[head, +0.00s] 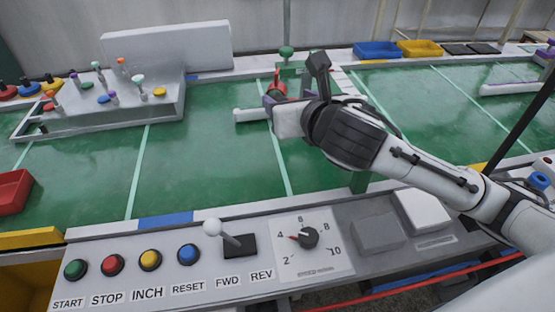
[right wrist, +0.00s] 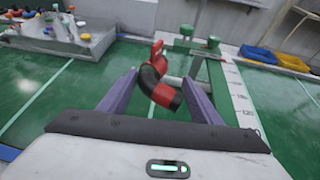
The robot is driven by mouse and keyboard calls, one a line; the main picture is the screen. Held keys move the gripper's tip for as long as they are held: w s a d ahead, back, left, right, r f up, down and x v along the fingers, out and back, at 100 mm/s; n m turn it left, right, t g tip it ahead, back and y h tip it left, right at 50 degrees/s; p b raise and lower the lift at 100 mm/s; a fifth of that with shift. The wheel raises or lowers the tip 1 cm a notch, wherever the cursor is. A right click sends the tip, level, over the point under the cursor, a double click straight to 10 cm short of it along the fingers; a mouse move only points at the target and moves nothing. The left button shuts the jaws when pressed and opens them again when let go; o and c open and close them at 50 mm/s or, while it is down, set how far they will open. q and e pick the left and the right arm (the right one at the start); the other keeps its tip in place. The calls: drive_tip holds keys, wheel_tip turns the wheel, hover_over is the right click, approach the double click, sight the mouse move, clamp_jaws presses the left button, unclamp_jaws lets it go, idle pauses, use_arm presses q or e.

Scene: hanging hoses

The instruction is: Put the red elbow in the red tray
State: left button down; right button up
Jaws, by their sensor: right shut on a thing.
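The red elbow (head: 278,89) is a bent red piece with black bands. It shows between my purple fingers in the right wrist view (right wrist: 156,88). My right gripper (head: 286,98) is shut on it, over the back middle of the green table; it also shows in the right wrist view (right wrist: 160,92). I cannot tell whether the elbow still touches anything beneath. The red tray (head: 10,191) is at the far left edge of the head view, partly cut off, and looks empty. My left gripper is not in view.
A green post fixture (head: 287,54) stands just behind the elbow. A grey pegboard (head: 115,100) with coloured pegs is at the back left. Blue (head: 377,50) and yellow (head: 419,48) trays are at the back right. A control panel (head: 200,262) runs along the front. The green surface between is mostly clear.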

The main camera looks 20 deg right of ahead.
drive_tip(key=h+b, duration=0.1)
hover_over(291, 161)
wheel_tip(291, 161, down, 6)
drive_tip(key=f, duration=0.1)
wheel_tip(291, 161, down, 5)
drive_tip(key=shift+d+b, duration=0.1)
drive_tip(key=shift+b, duration=1)
wheel_tip(291, 161, down, 4)
drive_tip(key=shift+r+b, duration=0.2)
drive_tip(key=shift+b, duration=0.5)
drive_tip(key=shift+w+f, duration=0.1)
drive_tip(key=shift+f, duration=0.2)
drive_tip(key=shift+r, duration=0.15)
